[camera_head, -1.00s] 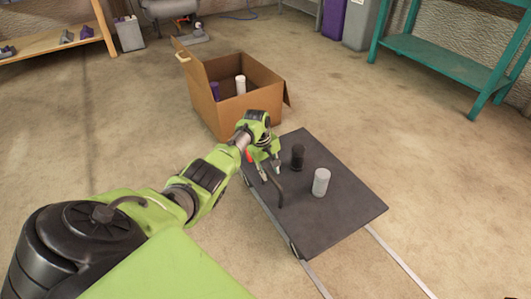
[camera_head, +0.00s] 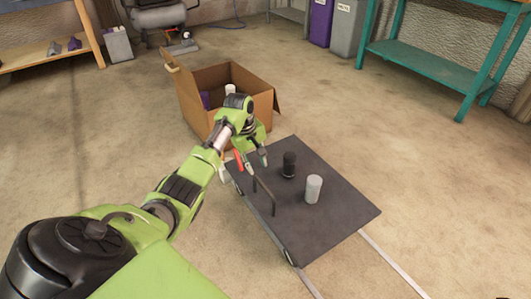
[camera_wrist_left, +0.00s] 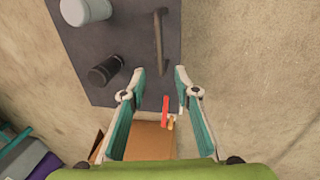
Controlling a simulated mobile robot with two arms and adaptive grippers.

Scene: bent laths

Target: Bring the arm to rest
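My left gripper (camera_head: 256,163) is raised near the back left edge of the dark board (camera_head: 325,222), close to the cardboard box (camera_head: 262,103). In the left wrist view its fingers (camera_wrist_left: 160,78) stand apart with nothing clasped between them. A thin bent dark bar (camera_head: 265,194) stands on the board in front of the gripper; the left wrist view shows it too (camera_wrist_left: 159,42). A black cylinder (camera_head: 289,165) and a pale grey cylinder (camera_head: 313,189) stand upright on the board. My right gripper is not in view.
A small red piece (camera_wrist_left: 165,110) shows between the fingers' lines in the wrist view; its support is unclear. The box holds a white cylinder (camera_head: 230,89) and a purple one (camera_head: 205,99). A teal bench (camera_head: 425,68) stands back right. Floor right of the board is clear.

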